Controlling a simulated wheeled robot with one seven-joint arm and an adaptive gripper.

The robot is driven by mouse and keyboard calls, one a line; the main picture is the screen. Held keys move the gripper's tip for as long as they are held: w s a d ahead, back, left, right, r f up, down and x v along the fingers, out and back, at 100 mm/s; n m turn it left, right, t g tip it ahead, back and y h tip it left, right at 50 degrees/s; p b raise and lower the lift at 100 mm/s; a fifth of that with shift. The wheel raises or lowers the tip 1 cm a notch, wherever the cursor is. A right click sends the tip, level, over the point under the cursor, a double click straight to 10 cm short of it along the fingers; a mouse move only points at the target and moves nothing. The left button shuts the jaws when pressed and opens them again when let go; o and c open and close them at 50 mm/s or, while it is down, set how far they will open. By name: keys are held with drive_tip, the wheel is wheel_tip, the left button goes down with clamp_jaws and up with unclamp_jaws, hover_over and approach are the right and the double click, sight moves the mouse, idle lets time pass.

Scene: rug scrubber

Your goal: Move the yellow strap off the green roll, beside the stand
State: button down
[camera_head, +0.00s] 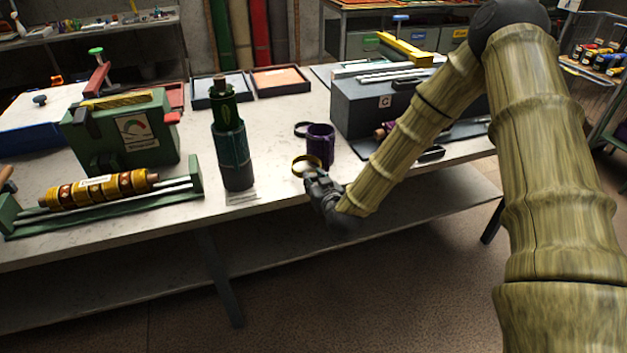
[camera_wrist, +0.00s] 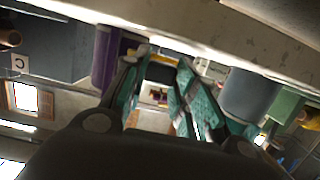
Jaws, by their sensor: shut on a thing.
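The yellow strap (camera_head: 294,168), a ring-shaped band, is at the table's front edge in the head view, apart from the green roll. My gripper (camera_head: 311,177) is shut on its near side. The green roll (camera_head: 228,145) stands upright to the left, with a dark grey lower part and a cork-coloured top; I cannot tell which part is the stand.
A white card (camera_head: 243,198) lies before the green roll. A green rack with yellow rollers (camera_head: 98,190) is at left, a grey box (camera_head: 370,108) at right. Bare tabletop (camera_head: 270,165) lies between the rolls.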

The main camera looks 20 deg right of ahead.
drive_tip(key=shift+f+b, duration=0.45)
drive_tip(key=shift+f, duration=0.15)
drive_tip(key=c, duration=1.1)
unclamp_jaws()
drive_tip(key=shift+c, duration=0.2)
drive_tip(key=shift+r+p, duration=0.45)
drive_tip(key=shift+r, duration=0.1)
drive_tip(key=shift+s+r, duration=0.15)
drive_tip(key=shift+s, duration=0.05)
drive_tip(key=b+v, duration=0.2)
drive_tip(key=v, duration=0.9)
drive_tip(key=shift+s, duration=0.35)
